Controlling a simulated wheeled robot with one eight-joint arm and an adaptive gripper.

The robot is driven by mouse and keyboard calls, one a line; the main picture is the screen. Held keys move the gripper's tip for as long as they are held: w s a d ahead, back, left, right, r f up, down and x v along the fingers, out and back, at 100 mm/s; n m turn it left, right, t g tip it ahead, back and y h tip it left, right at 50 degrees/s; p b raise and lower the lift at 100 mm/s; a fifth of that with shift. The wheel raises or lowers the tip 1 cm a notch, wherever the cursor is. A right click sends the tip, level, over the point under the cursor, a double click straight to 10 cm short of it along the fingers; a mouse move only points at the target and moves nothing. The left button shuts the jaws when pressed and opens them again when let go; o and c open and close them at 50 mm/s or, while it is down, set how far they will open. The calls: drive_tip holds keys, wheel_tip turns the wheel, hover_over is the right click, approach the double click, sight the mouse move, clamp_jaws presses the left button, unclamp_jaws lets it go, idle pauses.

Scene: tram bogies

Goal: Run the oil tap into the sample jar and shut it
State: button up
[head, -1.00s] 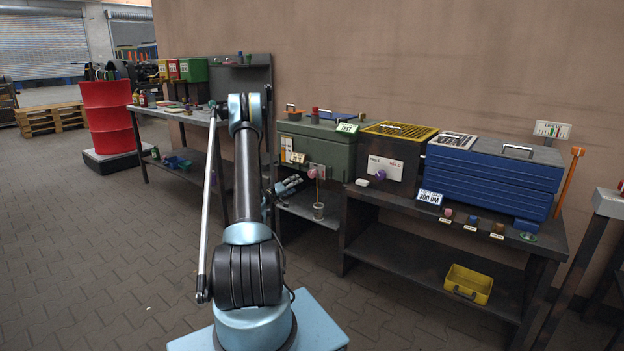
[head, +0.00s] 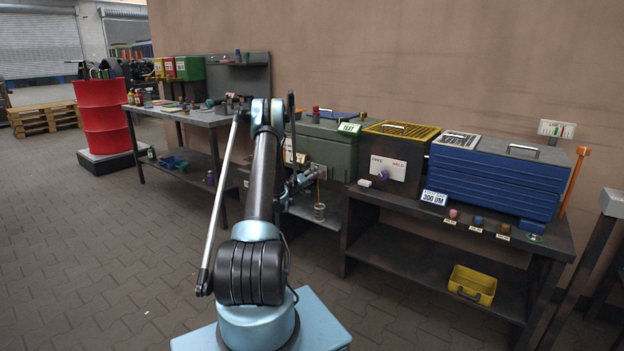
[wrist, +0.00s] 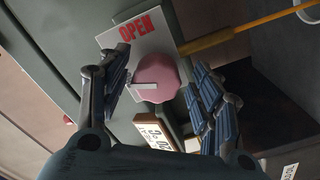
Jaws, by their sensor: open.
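The pink tap knob (wrist: 157,78) with a pale pointer sits on the front of the green tank (head: 325,150), beside a plate reading OPEN (wrist: 140,32). My gripper (wrist: 165,85) is open, its fingers on either side of the knob with gaps visible; it also shows at the tank in the head view (head: 304,180). A brass spout (wrist: 207,41) leads to a thin yellow-orange stream (wrist: 268,24). In the head view the stream falls to the sample jar (head: 319,213), upright on the low shelf under the spout. The jar's oil level is too small to tell.
A dark box with a yellow grate (head: 402,130) and a blue drawer case (head: 490,178) stand right of the tank on the bench. Small coloured knobs line its front edge. A yellow bin (head: 473,284) sits on the lower shelf. The floor in front is clear.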

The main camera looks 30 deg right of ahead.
drive_tip(key=shift+d, duration=0.45)
drive_tip(key=shift+c, duration=0.6)
drive_tip(key=c, duration=1)
drive_tip(key=shift+o, duration=0.2)
drive_tip(key=n, duration=0.4)
drive_tip(key=shift+r, duration=0.1)
